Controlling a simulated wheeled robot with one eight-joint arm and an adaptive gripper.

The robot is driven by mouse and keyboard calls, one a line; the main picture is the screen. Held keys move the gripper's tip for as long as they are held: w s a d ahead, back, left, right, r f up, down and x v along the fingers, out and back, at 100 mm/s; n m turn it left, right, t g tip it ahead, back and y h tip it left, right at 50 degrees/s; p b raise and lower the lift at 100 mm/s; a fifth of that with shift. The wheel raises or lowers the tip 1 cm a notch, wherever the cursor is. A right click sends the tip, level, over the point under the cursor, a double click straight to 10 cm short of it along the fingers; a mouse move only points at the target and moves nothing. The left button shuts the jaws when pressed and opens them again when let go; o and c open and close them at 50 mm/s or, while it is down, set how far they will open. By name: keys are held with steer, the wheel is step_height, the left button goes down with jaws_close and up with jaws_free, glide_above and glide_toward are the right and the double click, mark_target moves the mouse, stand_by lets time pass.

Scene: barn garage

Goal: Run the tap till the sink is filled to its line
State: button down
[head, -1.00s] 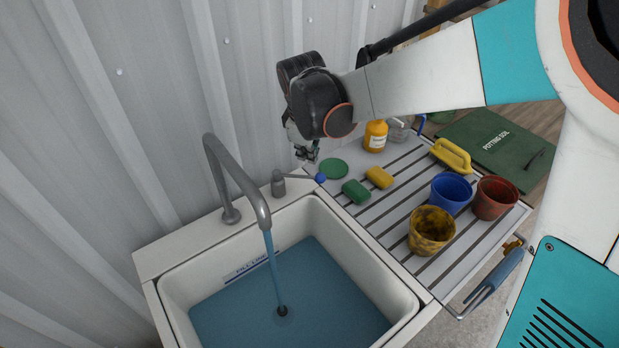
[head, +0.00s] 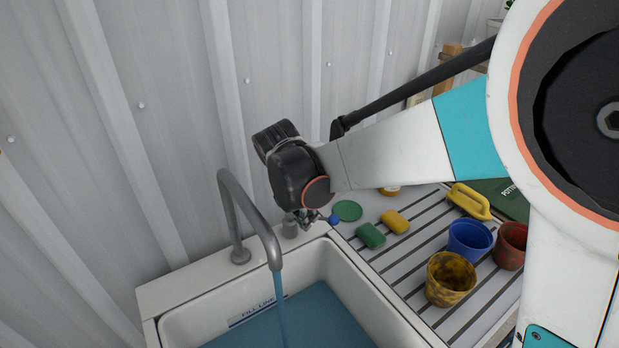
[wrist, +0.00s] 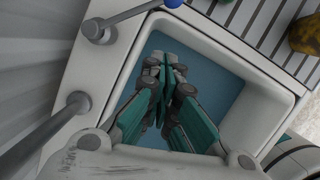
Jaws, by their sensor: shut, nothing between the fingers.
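The grey tap (head: 236,205) arches over the white sink (head: 375,290), and a blue stream of water (head: 283,320) runs from its spout. Blue water (head: 325,318) stands in the basin, its surface close beneath the fill line label (head: 252,311) on the back wall. The tap's lever has a grey base (head: 290,228) and a blue knob (head: 333,219); it also shows at the top of the wrist view (wrist: 130,13). My gripper (head: 308,219) is shut and empty, overlapping the lever in the head view. Whether they touch cannot be told. In the wrist view its fingers (wrist: 172,72) appear over the basin.
The ribbed drainboard (head: 400,272) to the right holds a green sponge (head: 370,236), a yellow sponge (head: 396,222), a green disc (head: 347,210), a yellow-handled brush (head: 469,201) and several pots. A corrugated metal wall (head: 150,60) stands behind the sink.

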mark_target(334, 220)
steer(key=w+d+f+b, duration=0.3)
steer(key=w+f, duration=0.1)
steer(key=f, duration=0.2)
steer(key=shift+w+d+f, duration=0.15)
steer(key=shift+d+f, duration=0.15)
steer(key=shift+d, duration=0.1)
steer(key=shift+w+d, duration=0.35)
steer(key=shift+w, duration=0.1)
